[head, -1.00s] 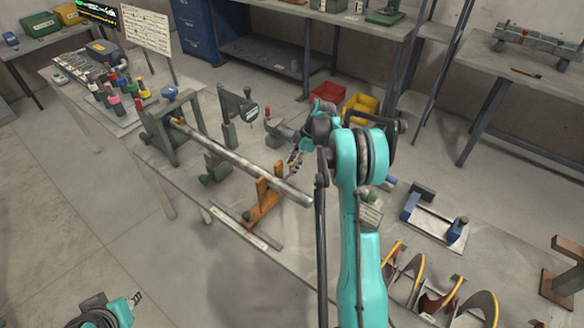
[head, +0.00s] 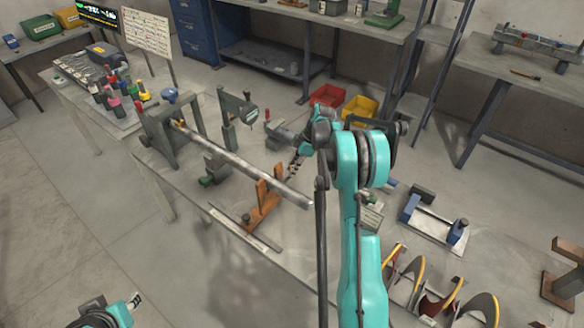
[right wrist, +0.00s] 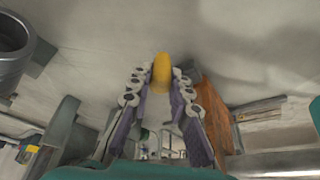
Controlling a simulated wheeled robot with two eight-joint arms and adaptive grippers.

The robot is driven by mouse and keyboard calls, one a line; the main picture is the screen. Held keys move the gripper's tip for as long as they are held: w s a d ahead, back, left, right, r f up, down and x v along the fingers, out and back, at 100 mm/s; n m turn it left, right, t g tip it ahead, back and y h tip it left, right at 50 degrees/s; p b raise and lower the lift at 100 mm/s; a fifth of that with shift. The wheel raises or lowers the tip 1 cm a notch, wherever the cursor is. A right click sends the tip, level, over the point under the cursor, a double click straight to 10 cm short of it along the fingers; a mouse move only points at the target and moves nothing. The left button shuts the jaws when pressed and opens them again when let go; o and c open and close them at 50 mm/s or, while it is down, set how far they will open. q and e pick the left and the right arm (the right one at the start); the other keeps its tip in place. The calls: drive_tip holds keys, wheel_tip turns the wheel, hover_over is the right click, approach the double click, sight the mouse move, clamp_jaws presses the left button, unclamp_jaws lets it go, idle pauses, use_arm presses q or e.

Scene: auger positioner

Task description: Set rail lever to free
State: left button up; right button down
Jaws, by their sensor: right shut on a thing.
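My right gripper (head: 294,168) is beside the long grey tube (head: 245,165) and behind the orange forked support (head: 263,203) in the head view. In the right wrist view its two jointed fingers (right wrist: 160,92) are closed in around a yellow-tipped piece (right wrist: 161,70), which looks like a lever's grip. The rest of that lever is hidden, so its setting cannot be told. The orange support also shows right of the fingers in the wrist view (right wrist: 213,105). My left gripper (head: 136,299) is low at the left of the head view, away from the bench; its fingers are too small to judge.
A grey frame (head: 168,137) holds the tube's far end. A dial-like gauge stand (head: 238,108) is behind it. Bottles and tools crowd the bench's left end. A blue-ended cradle (head: 433,220) and auger pieces (head: 440,295) lie to the right of my arm. Open floor is at left.

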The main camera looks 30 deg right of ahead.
drive_tip(key=s+m, duration=0.1)
drive_tip(key=m, duration=0.1)
drive_tip(key=s+m+t, duration=0.1)
drive_tip(key=m, duration=0.1)
drive_tip(key=shift+s+d+h, duration=0.1)
drive_tip(key=shift+d+h, duration=0.05)
drive_tip(key=shift+h, duration=0.25)
drive_tip(key=s+m, duration=0.1)
drive_tip(key=m+t+h, duration=0.1)
drive_tip(key=m, duration=0.1)
drive_tip(key=shift+s+a+m, duration=0.2)
drive_tip(key=shift+s+m, duration=0.1)
drive_tip(key=shift+s, duration=0.1)
drive_tip(key=s+m+h, duration=0.1)
drive_tip(key=m, duration=0.1)
drive_tip(key=s+a+m, duration=0.1)
drive_tip(key=m, duration=0.1)
drive_tip(key=shift+a+t+h+b, duration=0.1)
drive_tip(key=shift+t+h+b, duration=0.2)
drive_tip(key=shift+h, duration=0.1)
drive_tip(key=shift+s+a+m+h, duration=0.3)
drive_tip(key=shift+a+m+h, duration=0.1)
drive_tip(key=shift+m, duration=0.6)
drive_tip(key=shift+s+a+m+h, duration=0.3)
drive_tip(key=shift+m+h, duration=0.1)
drive_tip(key=shift+m, duration=0.6)
drive_tip(key=c, duration=1.4)
unclamp_jaws()
